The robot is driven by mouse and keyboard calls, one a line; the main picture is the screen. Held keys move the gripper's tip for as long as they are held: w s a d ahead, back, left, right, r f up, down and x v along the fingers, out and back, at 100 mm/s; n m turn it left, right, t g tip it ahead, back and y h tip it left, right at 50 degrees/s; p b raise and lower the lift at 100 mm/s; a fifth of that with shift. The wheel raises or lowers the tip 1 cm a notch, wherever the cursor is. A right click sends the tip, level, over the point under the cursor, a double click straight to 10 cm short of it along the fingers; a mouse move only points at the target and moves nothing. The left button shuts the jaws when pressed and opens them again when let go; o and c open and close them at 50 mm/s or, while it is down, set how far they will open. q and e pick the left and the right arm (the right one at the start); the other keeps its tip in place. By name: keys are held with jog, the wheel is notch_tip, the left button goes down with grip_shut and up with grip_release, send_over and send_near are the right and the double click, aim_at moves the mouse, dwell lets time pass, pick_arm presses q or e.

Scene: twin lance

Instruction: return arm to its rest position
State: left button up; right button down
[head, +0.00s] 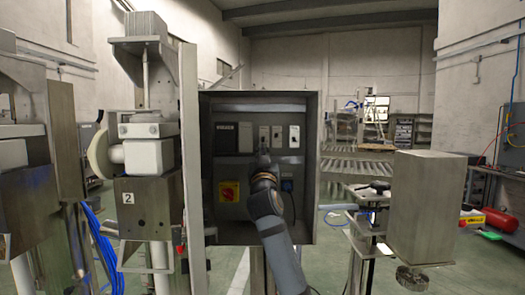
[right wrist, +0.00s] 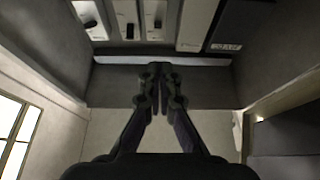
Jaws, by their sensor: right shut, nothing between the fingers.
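My right arm (head: 283,255) reaches up from the bottom of the head view into an open grey cabinet (head: 312,180). My right gripper (head: 264,157) is in front of the cabinet's row of switch modules. In the right wrist view the right gripper (right wrist: 160,75) is shut, its fingertips together with nothing between them. Whether the fingertips touch anything is hard to tell. My left gripper is not in view.
A machine (head: 145,155) stands at left, and a metal box (head: 427,205) stands at right.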

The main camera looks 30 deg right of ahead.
jog(key=shift+w+d+f, duration=0.15)
jog(key=shift+w, duration=0.05)
jog(key=shift+s, duration=0.1)
